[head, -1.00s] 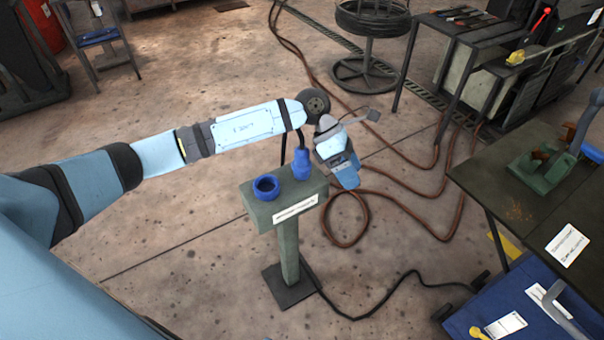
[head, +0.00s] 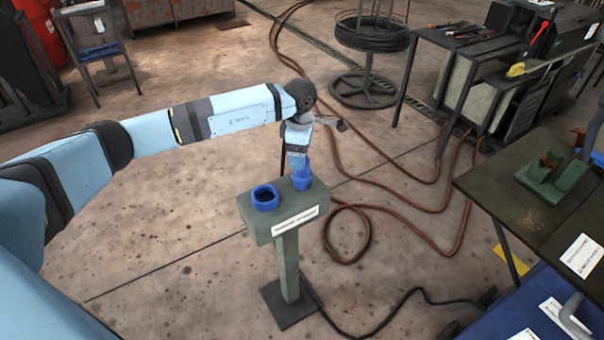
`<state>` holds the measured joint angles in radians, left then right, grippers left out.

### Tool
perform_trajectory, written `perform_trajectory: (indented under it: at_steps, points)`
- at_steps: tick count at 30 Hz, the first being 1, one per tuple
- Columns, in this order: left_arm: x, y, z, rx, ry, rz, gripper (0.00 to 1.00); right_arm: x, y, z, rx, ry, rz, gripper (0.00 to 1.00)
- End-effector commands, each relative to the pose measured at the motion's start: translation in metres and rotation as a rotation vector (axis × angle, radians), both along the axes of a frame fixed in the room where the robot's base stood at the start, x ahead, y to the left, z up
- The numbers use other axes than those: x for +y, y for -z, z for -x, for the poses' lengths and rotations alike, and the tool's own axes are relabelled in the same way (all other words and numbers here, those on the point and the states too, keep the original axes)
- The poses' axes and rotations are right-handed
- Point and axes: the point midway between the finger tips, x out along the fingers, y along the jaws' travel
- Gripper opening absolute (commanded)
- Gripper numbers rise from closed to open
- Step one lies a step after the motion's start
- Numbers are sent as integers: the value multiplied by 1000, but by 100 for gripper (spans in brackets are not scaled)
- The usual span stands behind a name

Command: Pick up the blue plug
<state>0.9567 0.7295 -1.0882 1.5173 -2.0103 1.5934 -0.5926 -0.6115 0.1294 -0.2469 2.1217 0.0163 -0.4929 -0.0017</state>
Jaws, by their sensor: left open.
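The blue plug (head: 301,181) stands upright at the right end of the green post's top block (head: 259,232). An empty blue ring-shaped socket (head: 265,198) sits to its left on the same block. My left gripper (head: 299,162) points down at the top of the plug and is open. Its fingers overlap the upper part of the plug in the view, and I cannot tell whether they touch it. The plug's top and its cable exit are mostly hidden behind the gripper. My right gripper is not in view.
A black cable (head: 400,300) runs along the floor from the post's foot. Brown hoses (head: 345,232) lie behind and right of the post. A dark workbench (head: 540,210) and a blue surface (head: 520,300) stand at the right. Floor left of the post is clear.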

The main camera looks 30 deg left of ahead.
Motion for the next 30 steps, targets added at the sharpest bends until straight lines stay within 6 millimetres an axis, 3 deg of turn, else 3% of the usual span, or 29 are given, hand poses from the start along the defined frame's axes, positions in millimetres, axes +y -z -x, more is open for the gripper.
perform_trajectory:
  at_steps: [5, 14, 21, 22, 27, 30]
  points:
    - [-1, 10, -1, 1, 1, 1, 74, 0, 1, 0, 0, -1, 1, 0]
    - [-1, 52, -3, 2, 0, 2, 74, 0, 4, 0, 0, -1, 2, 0]
    - [-1, 55, -4, -1, 1, 2, 74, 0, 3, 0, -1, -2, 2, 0]
    - [-1, 55, -4, -1, 1, 2, 72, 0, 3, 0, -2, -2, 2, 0]
    - [-1, 55, -4, -1, 1, 2, 32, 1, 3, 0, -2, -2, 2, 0]
    - [-1, 55, -4, 1, 1, 1, 14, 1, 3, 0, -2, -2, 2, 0]
